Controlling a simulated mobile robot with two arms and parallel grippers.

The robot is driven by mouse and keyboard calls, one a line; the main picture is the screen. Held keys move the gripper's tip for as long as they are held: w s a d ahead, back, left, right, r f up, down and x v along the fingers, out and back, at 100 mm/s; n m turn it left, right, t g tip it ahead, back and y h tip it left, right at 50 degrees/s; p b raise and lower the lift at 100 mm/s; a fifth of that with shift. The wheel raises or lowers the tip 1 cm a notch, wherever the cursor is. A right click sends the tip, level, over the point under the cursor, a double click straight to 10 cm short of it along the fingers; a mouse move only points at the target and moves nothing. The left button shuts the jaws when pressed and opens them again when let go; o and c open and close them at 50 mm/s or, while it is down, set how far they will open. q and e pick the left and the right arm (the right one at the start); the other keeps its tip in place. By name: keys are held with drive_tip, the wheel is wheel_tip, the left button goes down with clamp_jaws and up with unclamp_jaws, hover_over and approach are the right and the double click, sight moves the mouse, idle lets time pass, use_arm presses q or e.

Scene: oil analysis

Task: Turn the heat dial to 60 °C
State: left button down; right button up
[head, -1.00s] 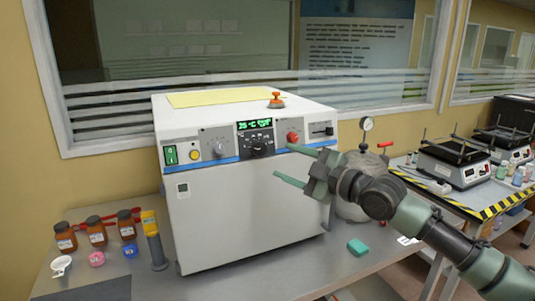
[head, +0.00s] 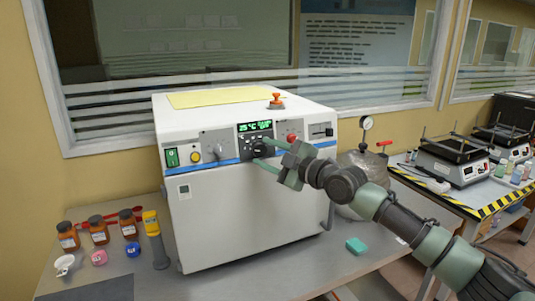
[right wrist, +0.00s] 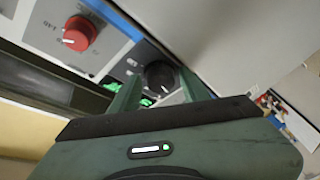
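The heat dial (head: 257,149) is a black round knob on the front panel of the white oven-like machine (head: 240,212), under a green lit display (head: 255,127). The display shows a °C reading; its digits are too small to read surely. My right gripper (head: 262,152) is open, its two green fingers reaching the panel at the dial. In the right wrist view the black dial (right wrist: 160,75) shows between the open fingertips (right wrist: 158,88); I cannot tell whether they touch it. My left gripper is not in view.
Brown bottles (head: 99,230) and a yellow-topped tool (head: 155,240) stand at left. A gauge vessel (head: 362,170) stands behind my right arm.

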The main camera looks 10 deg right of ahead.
clamp_jaws()
drive_tip(key=shift+a+m+t+p, duration=0.15)
drive_tip(key=shift+m+t+p, duration=0.35)
drive_tip(key=shift+m+p, duration=0.75)
drive_tip(key=m+t+p, duration=0.1)
drive_tip(key=m, duration=0.1)
drive_tip(key=m+t+h+p, duration=0.1)
drive_tip(key=m, duration=0.2)
drive_tip(key=shift+s+a+f, duration=0.15)
drive_tip(key=m+t+h+p, duration=0.1)
drive_tip(key=m+h+p, duration=0.1)
drive_tip(key=m, duration=0.2)
drive_tip(key=m+t+h+p, duration=0.1)
drive_tip(key=m+p, duration=0.1)
drive_tip(key=m, duration=0.2)
drive_tip(key=shift+a+f+h, duration=0.15)
drive_tip(key=shift+a+h, duration=0.05)
drive_tip(key=shift+h, duration=0.2)
drive_tip(key=shift+o, duration=2.2)
unclamp_jaws()
